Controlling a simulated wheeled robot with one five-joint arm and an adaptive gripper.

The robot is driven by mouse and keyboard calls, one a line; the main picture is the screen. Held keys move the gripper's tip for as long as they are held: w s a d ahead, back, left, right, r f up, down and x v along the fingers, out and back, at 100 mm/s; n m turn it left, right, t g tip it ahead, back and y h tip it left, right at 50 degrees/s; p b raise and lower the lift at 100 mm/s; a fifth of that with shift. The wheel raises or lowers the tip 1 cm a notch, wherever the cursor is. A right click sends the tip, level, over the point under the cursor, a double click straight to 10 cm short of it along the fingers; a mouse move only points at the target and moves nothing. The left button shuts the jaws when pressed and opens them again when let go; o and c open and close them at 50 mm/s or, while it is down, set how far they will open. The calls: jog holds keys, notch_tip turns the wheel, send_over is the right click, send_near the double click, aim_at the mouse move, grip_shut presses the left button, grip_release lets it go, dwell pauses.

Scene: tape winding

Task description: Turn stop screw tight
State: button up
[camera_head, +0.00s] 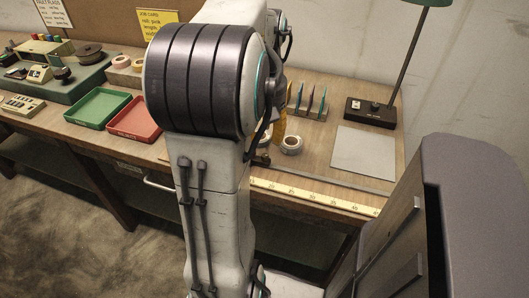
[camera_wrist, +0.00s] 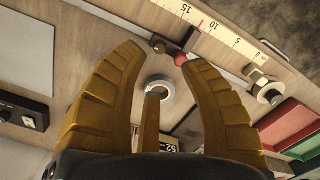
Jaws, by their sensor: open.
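In the wrist view, a dark brown knob (camera_wrist: 158,46) and a small red knob (camera_wrist: 180,59) sit beside a dark metal piece at the measuring rule (camera_wrist: 210,27); I cannot tell which is the stop screw. My gripper (camera_wrist: 165,57) is open, with its orange fingers spread over the bench. In this view the knobs show between and just beyond the fingertips, and nothing is held. I see no contact. In the head view, my arm hides most of the gripper; part of an orange finger (camera_head: 279,128) shows beside it. The yellow rule (camera_head: 315,195) runs along the bench front.
A white tape roll (camera_head: 291,145) stands behind the rule, near a rack of upright tools (camera_head: 308,104). A lamp base (camera_head: 370,113) and a grey plate (camera_head: 364,151) are at the right. Green (camera_head: 97,109) and red (camera_head: 135,119) trays lie left. A metal fitting (camera_wrist: 266,88) is near the rule's zero end.

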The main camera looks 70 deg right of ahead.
aim_at(265, 155)
jog(key=shift+f+n, duration=0.1)
jog(key=shift+n, duration=0.4)
jog(key=shift+f, duration=0.35)
jog(key=shift+f+b, duration=1)
jog(key=shift+f, duration=2.2)
jog(key=shift+o, duration=0.4)
grip_shut()
